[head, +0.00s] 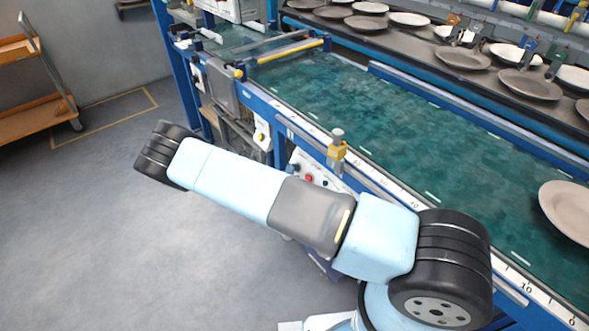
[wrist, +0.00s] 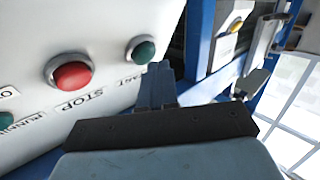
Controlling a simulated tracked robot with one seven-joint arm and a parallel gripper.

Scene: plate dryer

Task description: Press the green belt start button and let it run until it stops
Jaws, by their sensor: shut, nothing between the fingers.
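A white control panel (wrist: 100,25) fills the left of the wrist view. It carries a red button (wrist: 72,76) labelled STOP and a green button (wrist: 142,50) with a partly hidden label. Part of another green round piece (wrist: 5,120) shows at the left edge near RUNNING lettering. My gripper (wrist: 160,72) is shut and empty, its tips close to the green button, just below and right of it in the picture. I cannot tell whether they touch. In the head view the red button (head: 309,178) shows beyond my arm. The green belt (head: 400,120) runs behind the panel.
A pale plate (head: 570,212) lies on the belt at right. Several plates stand on the dark rack (head: 440,75) behind. An orange cart (head: 45,115) stands far left; the grey floor is clear.

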